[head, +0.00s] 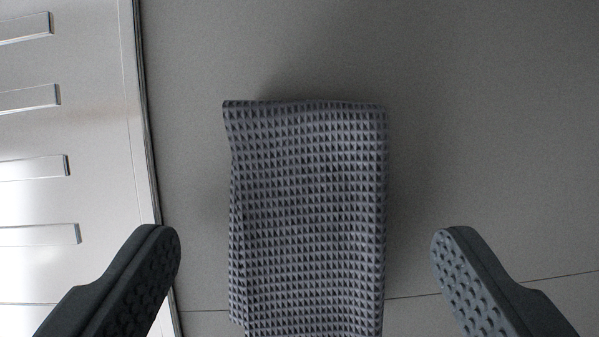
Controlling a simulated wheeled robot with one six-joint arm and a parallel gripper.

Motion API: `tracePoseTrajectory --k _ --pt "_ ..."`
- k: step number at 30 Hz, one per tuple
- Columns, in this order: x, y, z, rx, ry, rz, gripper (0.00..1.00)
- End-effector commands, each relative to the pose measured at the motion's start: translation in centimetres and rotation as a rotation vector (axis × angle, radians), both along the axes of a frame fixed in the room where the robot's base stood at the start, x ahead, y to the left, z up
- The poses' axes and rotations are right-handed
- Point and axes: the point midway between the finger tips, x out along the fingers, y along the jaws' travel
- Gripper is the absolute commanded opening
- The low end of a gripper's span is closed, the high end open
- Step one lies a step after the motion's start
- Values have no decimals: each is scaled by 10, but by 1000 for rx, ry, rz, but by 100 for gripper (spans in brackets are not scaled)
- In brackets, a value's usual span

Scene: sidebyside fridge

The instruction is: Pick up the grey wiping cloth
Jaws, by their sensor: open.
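The grey wiping cloth (310,210) has a waffle texture and looks folded. It lies flat on a grey surface in the middle of the head view, and its near end runs off the bottom edge of the picture. My gripper (306,245) is open, with one dark finger to the left of the cloth and the other to its right. Both fingers are apart from the cloth in the picture, with grey surface showing on each side. The height of the fingertips above the cloth is hard to tell.
A white panel (95,130) with several metal bars or slots stands along the left edge, close to my left finger. The grey surface (490,120) is clear to the right of and beyond the cloth. A thin dark seam crosses it near the bottom.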

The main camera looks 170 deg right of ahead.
Motion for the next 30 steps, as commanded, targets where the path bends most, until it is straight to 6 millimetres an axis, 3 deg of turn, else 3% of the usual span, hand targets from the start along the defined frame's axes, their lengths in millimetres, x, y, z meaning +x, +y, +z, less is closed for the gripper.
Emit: tracePoseTrajectory --k 4,11,18,26,30 --pt "5 1 -13 0 0 0 80" --pt "6 1 -14 0 -1 0 78" --pt "6 1 -14 0 -1 0 32" --pt "6 1 -13 0 -1 0 31" --pt "6 1 -2 0 -3 0 31"
